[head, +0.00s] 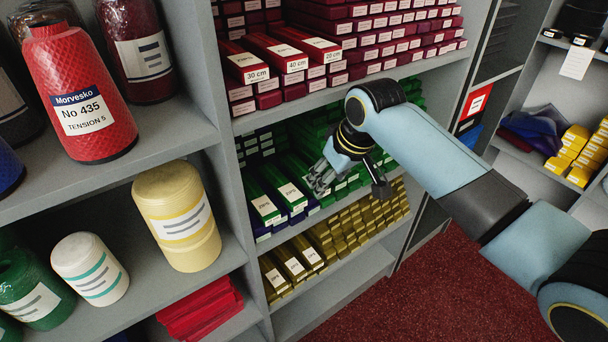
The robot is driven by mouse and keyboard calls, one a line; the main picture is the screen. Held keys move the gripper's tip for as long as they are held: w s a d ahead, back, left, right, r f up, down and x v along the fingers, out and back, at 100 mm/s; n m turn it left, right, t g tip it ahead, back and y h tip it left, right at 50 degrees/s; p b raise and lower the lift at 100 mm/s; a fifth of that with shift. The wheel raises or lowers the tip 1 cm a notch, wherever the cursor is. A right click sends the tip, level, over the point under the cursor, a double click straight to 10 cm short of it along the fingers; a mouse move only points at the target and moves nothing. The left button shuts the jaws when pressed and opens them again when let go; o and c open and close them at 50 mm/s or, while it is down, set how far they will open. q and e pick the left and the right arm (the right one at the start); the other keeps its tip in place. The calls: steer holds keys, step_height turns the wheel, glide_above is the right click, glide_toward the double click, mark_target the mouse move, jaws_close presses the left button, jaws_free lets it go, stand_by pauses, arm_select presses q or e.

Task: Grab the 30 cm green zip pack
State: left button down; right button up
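Green zip packs (262,207) with white end labels lie in a row on the middle shelf in the head view. More green packs (297,162) lie behind and to the right. The length print on the green packs is too small to read, so I cannot tell which is 30 cm. My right gripper (350,182) reaches in from the right, in front of the green packs. Its fingers are spread apart with nothing visible between them, and it hides some of the packs. My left gripper is not in view.
Dark red packs (290,62) marked 30, 40 and 20 cm fill the shelf above. Yellow-gold packs (325,240) sit below. Blue packs lie among the green ones. A grey upright (205,75) separates the left shelves, which hold a red cone (75,75) and other spools.

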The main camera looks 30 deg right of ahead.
mark_target(324, 197)
steer(key=x, duration=0.4)
steer(key=shift+s+f, duration=0.1)
steer(key=c, duration=0.9)
steer(key=shift+s, duration=0.1)
